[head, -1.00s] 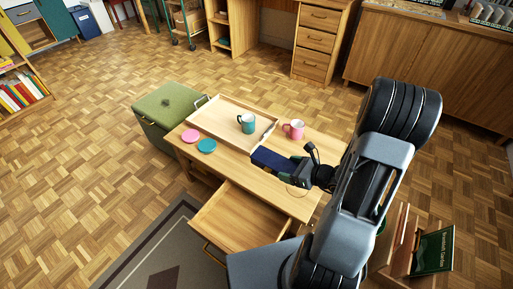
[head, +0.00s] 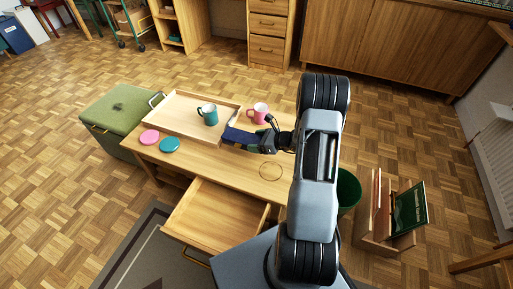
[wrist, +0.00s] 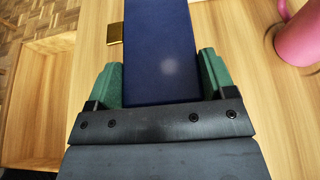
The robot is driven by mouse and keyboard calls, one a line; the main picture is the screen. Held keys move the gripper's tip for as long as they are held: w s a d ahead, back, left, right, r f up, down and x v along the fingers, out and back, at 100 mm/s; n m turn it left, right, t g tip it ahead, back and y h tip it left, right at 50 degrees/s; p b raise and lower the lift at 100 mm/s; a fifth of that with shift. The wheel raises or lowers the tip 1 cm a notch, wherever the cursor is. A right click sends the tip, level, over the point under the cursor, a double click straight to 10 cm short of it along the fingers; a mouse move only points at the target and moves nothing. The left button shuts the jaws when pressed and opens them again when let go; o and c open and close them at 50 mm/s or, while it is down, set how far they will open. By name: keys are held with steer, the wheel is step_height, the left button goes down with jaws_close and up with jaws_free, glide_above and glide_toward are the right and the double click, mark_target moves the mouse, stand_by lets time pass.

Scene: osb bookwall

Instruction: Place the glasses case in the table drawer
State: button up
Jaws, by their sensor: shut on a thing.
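The glasses case is a dark blue flat box (wrist: 160,50), held between the green fingers of my gripper (wrist: 160,85) in the wrist view. In the head view the case (head: 238,136) sticks out to the left of my gripper (head: 256,142), above the table's right half. The table drawer (head: 213,216) is pulled open at the table's front and looks empty. The drawer also shows at the left of the wrist view (wrist: 35,110). The case is to the right of and behind the drawer opening. My gripper hides the near end of the case.
A wooden tray (head: 172,119) with a teal mug (head: 208,115) stands on the table (head: 226,170). A pink mug (head: 258,113) is just behind the case. Pink (head: 149,137) and teal (head: 169,145) coasters lie at the left. A green bin (head: 347,190) and a book rack (head: 390,232) stand right.

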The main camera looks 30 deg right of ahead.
steer(key=shift+w+d+f+b, duration=0.1)
steer(key=shift+w+f+b, duration=0.1)
steer(key=shift+f+b, duration=0.6)
steer(key=shift+w+d+f+b, duration=0.1)
steer(key=shift+w+f+b, duration=0.15)
steer(key=shift+f, duration=0.9)
steer(key=shift+f, duration=0.15)
steer(key=o, duration=1.1)
